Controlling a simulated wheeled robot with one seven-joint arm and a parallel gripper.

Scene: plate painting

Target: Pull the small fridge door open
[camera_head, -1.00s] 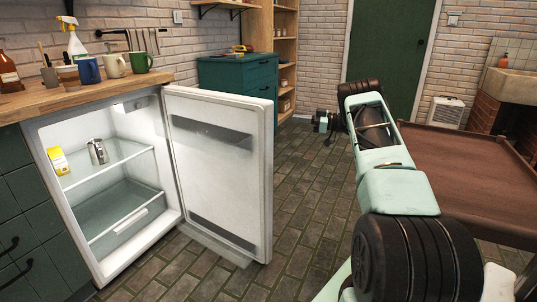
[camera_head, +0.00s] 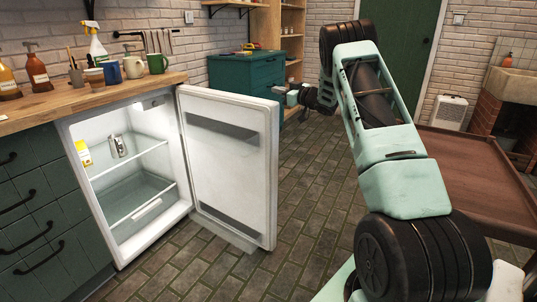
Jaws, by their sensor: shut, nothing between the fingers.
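The small fridge (camera_head: 63,128) sits under the wooden counter, and its white door (camera_head: 235,158) stands wide open, swung out to the right. The door's inner side with its two dark shelf strips faces me. Inside the fridge a metal can (camera_head: 118,146) and a yellow-and-white carton (camera_head: 83,153) stand on the upper glass shelf. My gripper (camera_head: 280,90) is shut and empty, in the air just right of the door's top corner in the picture. It looks apart from the door. Its fingers are small and partly hard to make out.
Bottles, mugs and a spray bottle (camera_head: 97,40) stand on the counter (camera_head: 40,112). A dark green cabinet (camera_head: 240,72) stands behind the door. A brown table (camera_head: 480,185) is at the right, beside my arm. The brick floor (camera_head: 300,190) between is clear.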

